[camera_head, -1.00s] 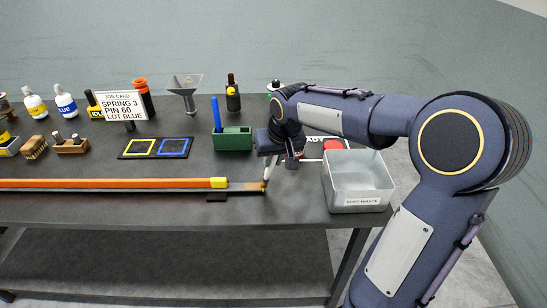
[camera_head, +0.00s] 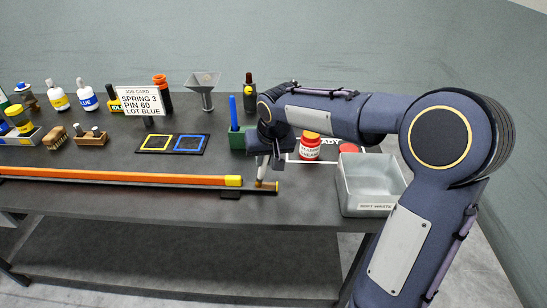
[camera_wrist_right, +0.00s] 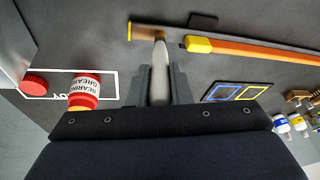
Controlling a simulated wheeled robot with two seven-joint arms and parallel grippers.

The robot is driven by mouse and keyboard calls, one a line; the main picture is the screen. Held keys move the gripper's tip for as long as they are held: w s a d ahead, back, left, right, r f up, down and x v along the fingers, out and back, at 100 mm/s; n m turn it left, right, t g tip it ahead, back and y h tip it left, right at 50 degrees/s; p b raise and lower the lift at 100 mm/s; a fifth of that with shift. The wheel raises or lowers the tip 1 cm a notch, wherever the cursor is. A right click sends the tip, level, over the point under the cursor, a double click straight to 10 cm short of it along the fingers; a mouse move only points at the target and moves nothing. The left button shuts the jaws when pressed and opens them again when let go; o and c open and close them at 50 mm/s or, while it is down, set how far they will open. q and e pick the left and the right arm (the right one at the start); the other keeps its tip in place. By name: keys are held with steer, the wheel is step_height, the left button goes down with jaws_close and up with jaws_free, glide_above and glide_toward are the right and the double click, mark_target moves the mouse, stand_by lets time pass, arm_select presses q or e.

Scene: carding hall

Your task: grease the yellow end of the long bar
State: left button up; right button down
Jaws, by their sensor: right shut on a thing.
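The long orange bar (camera_head: 120,176) lies across the front of the table, with a yellow end (camera_head: 233,181) at its right. A thin brown strip (camera_head: 272,188) reaches on past the yellow end. My right gripper (camera_head: 267,162) is shut on a pale-handled brush (camera_wrist_right: 159,75) with a tan tip. The tip points down at the brown strip, a little right of the yellow end and apart from it. Whether it touches the strip I cannot tell. The yellow end also shows in the right wrist view (camera_wrist_right: 198,44). A red bearing grease jar (camera_head: 310,149) stands behind my gripper.
A red lid (camera_wrist_right: 33,85) lies beside the jar in a white outline. A grey waste bin (camera_head: 372,185) stands at the right edge. A green holder (camera_head: 238,139) and a two-square mat (camera_head: 171,144) lie behind the bar. Bottles and a job card (camera_head: 140,101) stand farther back.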

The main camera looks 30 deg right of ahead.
steer(key=shift+w+a+f, duration=0.1)
steer(key=shift+w+a, duration=0.15)
steer(key=shift+a, duration=0.15)
steer(key=s+d, duration=0.3)
steer(key=d, duration=0.2)
steer(key=shift+s+d, duration=0.3)
steer(key=shift+d, duration=0.1)
steer(key=shift+r, duration=0.2)
steer(key=shift+r+p, duration=2.15)
steer(key=shift+r, duration=0.75)
step_height(320, 180, up, 3)
steer(key=shift+p, duration=1.25)
steer(key=shift+f, duration=0.15)
